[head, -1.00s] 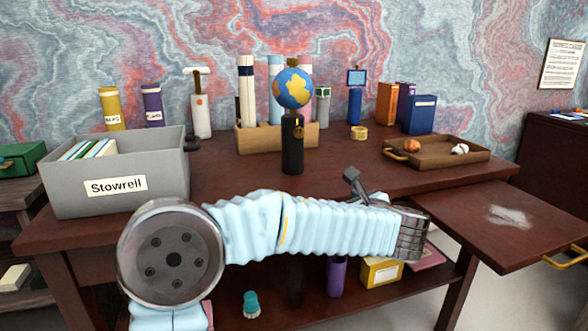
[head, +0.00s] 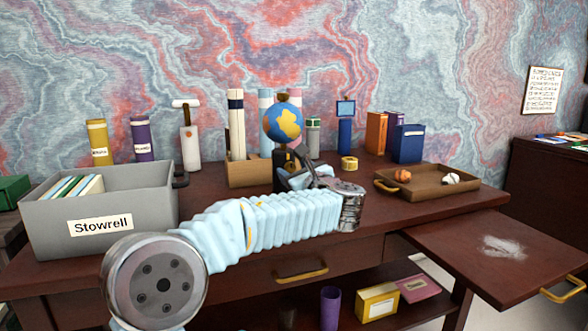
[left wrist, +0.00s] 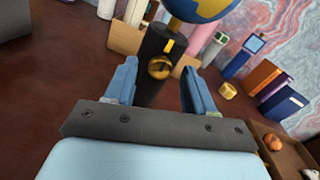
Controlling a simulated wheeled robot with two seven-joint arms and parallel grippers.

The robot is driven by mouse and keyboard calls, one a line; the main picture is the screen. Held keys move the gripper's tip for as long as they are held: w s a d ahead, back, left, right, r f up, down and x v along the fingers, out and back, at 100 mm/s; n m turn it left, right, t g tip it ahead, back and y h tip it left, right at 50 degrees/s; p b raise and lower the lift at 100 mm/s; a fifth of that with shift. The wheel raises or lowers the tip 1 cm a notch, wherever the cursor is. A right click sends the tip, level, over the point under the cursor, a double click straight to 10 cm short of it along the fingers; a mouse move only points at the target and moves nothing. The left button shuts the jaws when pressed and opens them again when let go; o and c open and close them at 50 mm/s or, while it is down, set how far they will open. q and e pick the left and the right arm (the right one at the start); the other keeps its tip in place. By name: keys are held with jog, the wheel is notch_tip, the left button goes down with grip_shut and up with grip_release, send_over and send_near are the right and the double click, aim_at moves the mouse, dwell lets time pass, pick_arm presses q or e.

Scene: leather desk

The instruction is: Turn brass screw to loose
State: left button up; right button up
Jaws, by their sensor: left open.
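A globe (head: 283,122) sits on a black upright stand (head: 281,158) on the desk. A round brass screw (left wrist: 159,68) is on the stand's front face, with a small brass strip above it; in the head view my gripper hides it. My left gripper (head: 297,176) is open in front of the stand. In the left wrist view its two blue fingers (left wrist: 158,80) are spread, one on each side of the stand and screw, with nothing held between them. Whether a finger touches the stand, I cannot tell. My right gripper is not in view.
A wooden box of tubes (head: 248,172) stands behind the globe stand. A grey Stowrell bin (head: 100,215) is at the left. A side leaf (head: 490,265) is pulled out.

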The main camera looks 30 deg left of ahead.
pick_arm(q)
jog(key=shift+w+a, duration=0.25)
jog(key=shift+a, duration=0.05)
grip_shut()
jog(key=shift+f+n+b, duration=0.25)
jog(key=shift+n+b, duration=0.95)
jog(key=shift+b, duration=0.05)
jog(key=n+b, duration=0.3)
jog(key=n, duration=0.1)
jog(key=shift+n+b, duration=0.3)
jog(key=shift+b, duration=0.05)
jog(key=n+b, duration=0.4)
jog(key=n, duration=0.1)
jog(key=n+b, duration=0.2)
jog(key=n, duration=0.2)
jog(key=shift+r+n+b, duration=0.1)
jog(key=shift+n+b, duration=0.45)
jog(key=shift+n, duration=0.45)
